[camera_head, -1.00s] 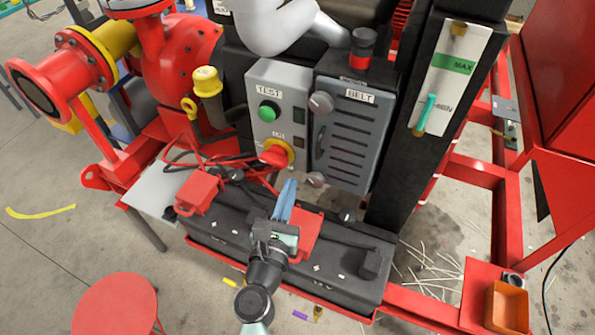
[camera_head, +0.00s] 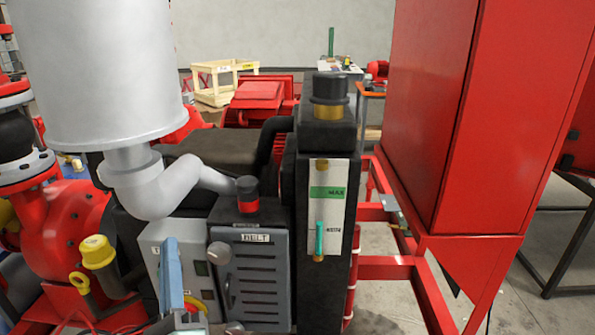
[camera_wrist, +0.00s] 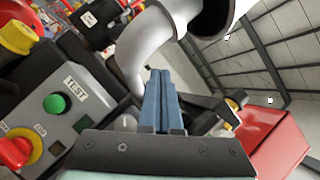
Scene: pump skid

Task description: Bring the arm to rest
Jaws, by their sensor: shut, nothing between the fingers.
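My gripper (camera_head: 168,241) shows at the bottom of the head view, with its blue fingers together and nothing between them. The fingers point up and stand in front of the grey TEST control box (camera_head: 185,245), hiding part of it. In the wrist view my gripper (camera_wrist: 160,74) is also shut and empty, and its fingers point toward the grey exhaust pipe (camera_wrist: 145,45). A gap to the pipe cannot be judged. The rest of my arm lies mostly below the head view.
The BELT panel (camera_head: 250,275) and the black column with the MAX gauge (camera_head: 328,205) stand right of my gripper. A yellow-capped dipstick (camera_head: 97,250) is at left. A large red cabinet (camera_head: 455,110) fills the right. The green button (camera_wrist: 54,104) shows in the wrist view.

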